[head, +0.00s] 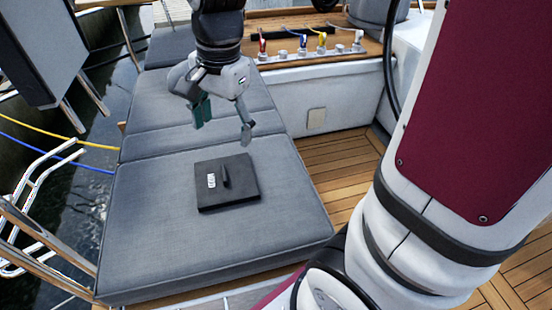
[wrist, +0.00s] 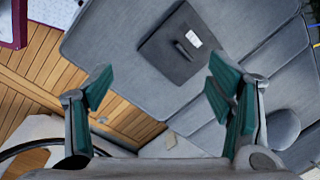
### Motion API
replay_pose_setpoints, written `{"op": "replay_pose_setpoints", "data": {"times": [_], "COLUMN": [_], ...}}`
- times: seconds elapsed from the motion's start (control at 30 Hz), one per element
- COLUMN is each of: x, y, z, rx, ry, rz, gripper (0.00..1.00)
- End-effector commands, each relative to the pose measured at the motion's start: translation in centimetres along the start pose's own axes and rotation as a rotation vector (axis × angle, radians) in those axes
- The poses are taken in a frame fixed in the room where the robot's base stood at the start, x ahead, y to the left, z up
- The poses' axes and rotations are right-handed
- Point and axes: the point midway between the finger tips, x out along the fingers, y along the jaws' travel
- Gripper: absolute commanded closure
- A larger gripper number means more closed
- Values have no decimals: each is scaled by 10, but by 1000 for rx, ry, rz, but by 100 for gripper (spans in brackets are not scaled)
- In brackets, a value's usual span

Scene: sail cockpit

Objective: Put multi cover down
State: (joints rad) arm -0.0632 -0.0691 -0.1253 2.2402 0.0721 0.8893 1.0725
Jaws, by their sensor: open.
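The multi cover (head: 236,190) is a flat, dark, square piece with a raised grip and a small white label. It lies flat on the grey seat cushion (head: 160,245) in the head view. It also shows in the wrist view (wrist: 168,55), whole and unobstructed. My gripper (head: 222,122) is above and behind the cover in the head view, with its fingers apart and nothing between them. In the wrist view my gripper (wrist: 158,92) shows its green finger pads spread wide, apart from the cover.
More grey cushions (head: 160,110) run back along the bench. Wooden deck (head: 340,170) lies to the right of the seat. A panel with coloured rope clutches (head: 310,48) stands behind. Water, a white rail (head: 40,180) and ropes are on the left.

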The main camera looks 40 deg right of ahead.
Motion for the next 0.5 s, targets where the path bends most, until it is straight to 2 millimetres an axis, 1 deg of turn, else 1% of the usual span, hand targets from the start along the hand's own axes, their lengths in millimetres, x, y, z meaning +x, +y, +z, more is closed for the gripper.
{"op": "replay_pose_setpoints", "data": {"times": [0.03, 0.1, 0.17, 0.2, 0.33, 0.4, 0.5], "x": [-14, -28, -38, -44, -57, -60, -61], "y": [14, 33, 51, 62, 100, 119, 140], "z": [8, 19, 28, 34, 52, 61, 70], "rx": [-94, -242, -370, -453, -721, -851, -1003], "ry": [6, 15, 25, 33, 71, 91, 117], "rz": [-19, -32, -42, -47, -55, -55, -48], "gripper": [26, 26, 26, 26, 26, 26, 26]}}
